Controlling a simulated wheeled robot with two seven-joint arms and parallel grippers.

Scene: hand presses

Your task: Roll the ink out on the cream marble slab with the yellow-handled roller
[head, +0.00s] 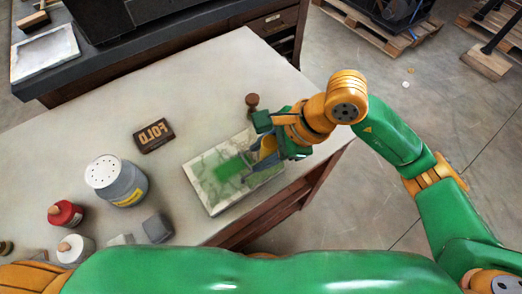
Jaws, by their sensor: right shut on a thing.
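The cream marble slab (207,194) lies on the pale table, with a bright green patch of ink (232,168) spread over its middle. My right gripper (268,146) is over the slab's right part, coming in from the right. It is shut on the yellow-handled roller (267,148), of which a bit of yellow handle shows between the fingers. The roller's drum is low over the ink's right side, mostly hidden by the gripper; I cannot tell whether it touches the slab. My left gripper is not in view.
A dark block with raised letters (154,135), a grey can with a perforated white lid (117,181), a red bottle (65,213) and a grey block (158,228) stand left of the slab. A brown knob (252,101) stands just behind the slab. The table's back middle is clear.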

